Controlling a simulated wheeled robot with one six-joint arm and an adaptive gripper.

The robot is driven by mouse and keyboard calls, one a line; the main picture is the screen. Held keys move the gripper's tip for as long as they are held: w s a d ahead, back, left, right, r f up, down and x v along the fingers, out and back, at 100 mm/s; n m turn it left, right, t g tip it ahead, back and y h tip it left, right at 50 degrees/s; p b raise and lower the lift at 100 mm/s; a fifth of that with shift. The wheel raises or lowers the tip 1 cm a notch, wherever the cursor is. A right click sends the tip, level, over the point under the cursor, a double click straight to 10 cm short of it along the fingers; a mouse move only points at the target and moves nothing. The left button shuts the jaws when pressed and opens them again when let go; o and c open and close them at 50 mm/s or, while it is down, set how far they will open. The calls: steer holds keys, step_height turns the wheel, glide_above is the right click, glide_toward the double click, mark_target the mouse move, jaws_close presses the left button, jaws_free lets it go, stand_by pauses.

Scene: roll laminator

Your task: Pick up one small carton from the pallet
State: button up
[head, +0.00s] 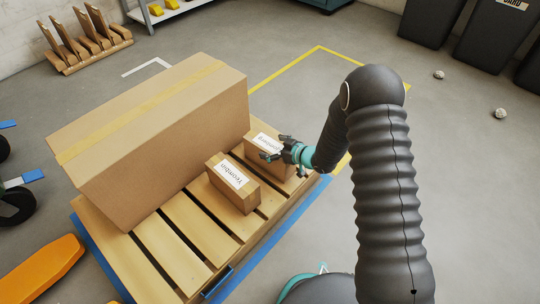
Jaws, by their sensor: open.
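Two small cartons with white labels lie on the slatted wooden pallet (170,250). The nearer small carton (245,197) lies to the left of and below my gripper in the picture. The farther small carton (252,153) is partly hidden behind my gripper. My gripper (268,150) is open and reaches in from the right, in front of the farther carton's label. I cannot tell whether it touches that carton. No carton is seen between its fingers.
A large taped carton (150,135) fills the pallet's far left side. An orange object (40,270) and wheeled items stand at left. A wooden rack (85,45) is at the back, dark bins (490,35) at the back right. The floor at right is mostly clear, with two crumpled balls.

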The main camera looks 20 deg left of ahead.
steer(key=shift+c, duration=0.3)
steer(key=shift+r, duration=0.1)
steer(key=c, duration=1.7)
